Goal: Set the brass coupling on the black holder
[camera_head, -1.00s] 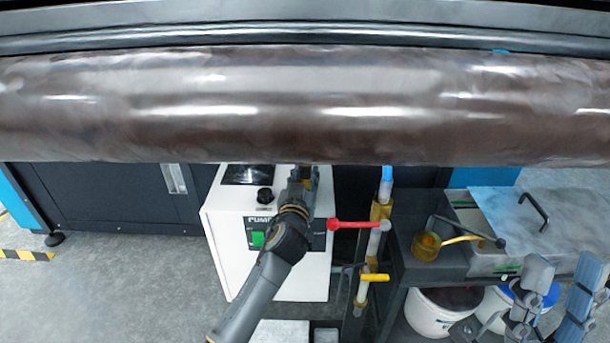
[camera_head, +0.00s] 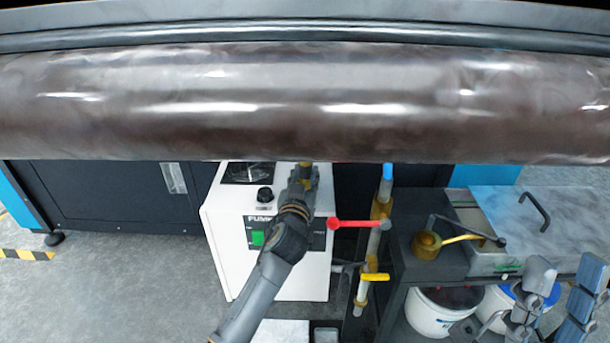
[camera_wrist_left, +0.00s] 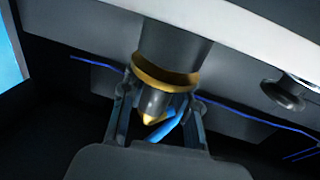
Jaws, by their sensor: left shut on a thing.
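My left gripper (camera_head: 304,175) is in front of the white pump box, just under the large dark roll. It is shut on the brass coupling (camera_head: 306,166), which is largely hidden by the gripper and the roll. In the left wrist view, the coupling shows as a brass ring (camera_wrist_left: 164,77) on a dark cylindrical body between the fingers, with a pointed brass tip. My right gripper (camera_head: 563,282) is at the lower right, with its fingers apart and nothing between them. A dark bracket (camera_head: 349,266) sits beside the upright pipe; I cannot tell whether it is the black holder.
The large roll (camera_head: 300,105) spans the view above the left gripper. A pipe (camera_head: 373,245) with red and yellow handles stands right of the pump box (camera_head: 235,215). A dark cart (camera_head: 405,262) carries a brass cup (camera_head: 427,245); white buckets (camera_head: 428,318) stand below.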

